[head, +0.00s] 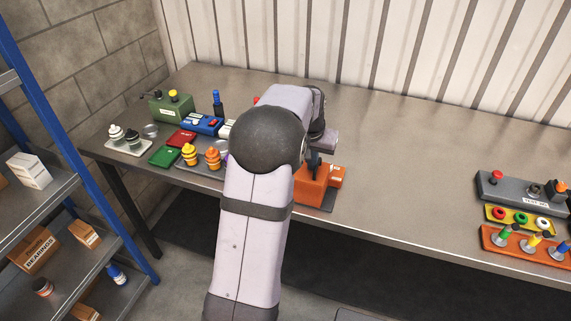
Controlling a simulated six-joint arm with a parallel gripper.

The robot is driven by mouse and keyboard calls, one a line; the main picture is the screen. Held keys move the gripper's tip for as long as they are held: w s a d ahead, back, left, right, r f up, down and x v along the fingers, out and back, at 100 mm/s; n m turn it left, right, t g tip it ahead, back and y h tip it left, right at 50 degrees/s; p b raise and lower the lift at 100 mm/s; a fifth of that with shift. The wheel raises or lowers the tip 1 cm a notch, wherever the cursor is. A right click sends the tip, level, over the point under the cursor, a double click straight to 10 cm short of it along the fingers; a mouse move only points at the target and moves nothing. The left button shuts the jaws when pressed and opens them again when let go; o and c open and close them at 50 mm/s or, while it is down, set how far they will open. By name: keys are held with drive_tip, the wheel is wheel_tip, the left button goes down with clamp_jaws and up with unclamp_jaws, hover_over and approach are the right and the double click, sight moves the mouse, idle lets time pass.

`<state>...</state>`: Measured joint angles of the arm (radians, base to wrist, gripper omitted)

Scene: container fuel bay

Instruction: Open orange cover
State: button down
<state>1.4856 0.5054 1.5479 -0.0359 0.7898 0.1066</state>
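An orange box-like unit (311,189) stands on a dark base plate near the front edge of the table, right of my arm. A second orange part (338,174) with small marks adjoins its right side. I cannot tell which orange part is the cover, or whether it is open. My gripper (314,164) points down at the top of the orange unit, with dark fingers at or just above it. Contact and finger spacing are too small to tell. My arm hides the left side of the unit.
The grey table (400,180) is clear right of the orange unit. A grey test box (520,190), a yellow tray (520,219) and an orange tray (525,244) stand far right. A green box (172,107) and several small items stand left. A shelf rack (60,190) is at left.

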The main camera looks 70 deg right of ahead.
drive_tip(key=shift+s, duration=1.45)
drive_tip(key=shift+w, duration=0.2)
drive_tip(key=shift+w, duration=0.25)
drive_tip(key=shift+r+p, duration=0.1)
drive_tip(key=shift+p, duration=0.2)
drive_tip(key=shift+r+p, duration=3.25)
drive_tip(key=shift+r, duration=0.7)
